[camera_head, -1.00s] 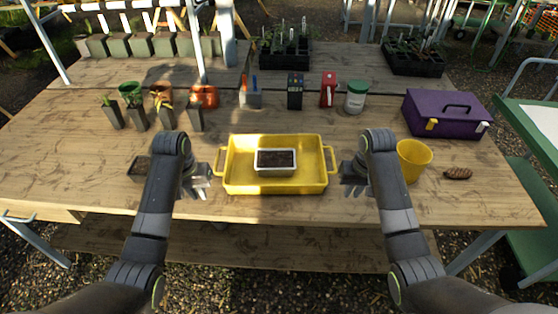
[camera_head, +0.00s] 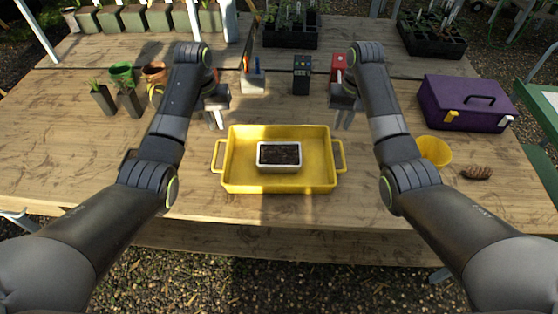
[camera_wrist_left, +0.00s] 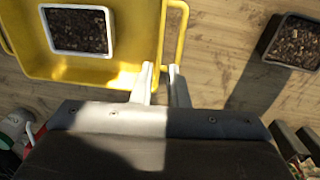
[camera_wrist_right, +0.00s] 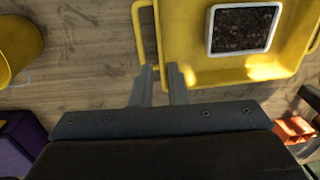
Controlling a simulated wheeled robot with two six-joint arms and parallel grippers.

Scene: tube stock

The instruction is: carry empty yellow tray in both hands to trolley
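The yellow tray (camera_head: 235,180) lies on the wooden table and is not empty: a white-rimmed pot of dark soil (camera_head: 278,168) stands inside it. The tray has a loop handle at each end. My left gripper (camera_head: 216,124) is above the tray's left far side, fingers parted and empty; its left wrist view shows the left handle (camera_wrist_left: 181,40) just beyond the fingertips. My right gripper (camera_head: 344,124) is above the right far side, also parted and empty; its right wrist view shows the right handle (camera_wrist_right: 138,35) just beyond the fingertips. Neither touches a handle.
A green frame with a pale top (camera_head: 545,105), possibly the trolley, stands at the right edge. A yellow pot (camera_head: 434,152), brown lump (camera_head: 477,172) and purple toolbox (camera_head: 465,108) lie right of the tray. A dark soil pot (camera_wrist_left: 295,42) stands left of it. Bare table surrounds the tray.

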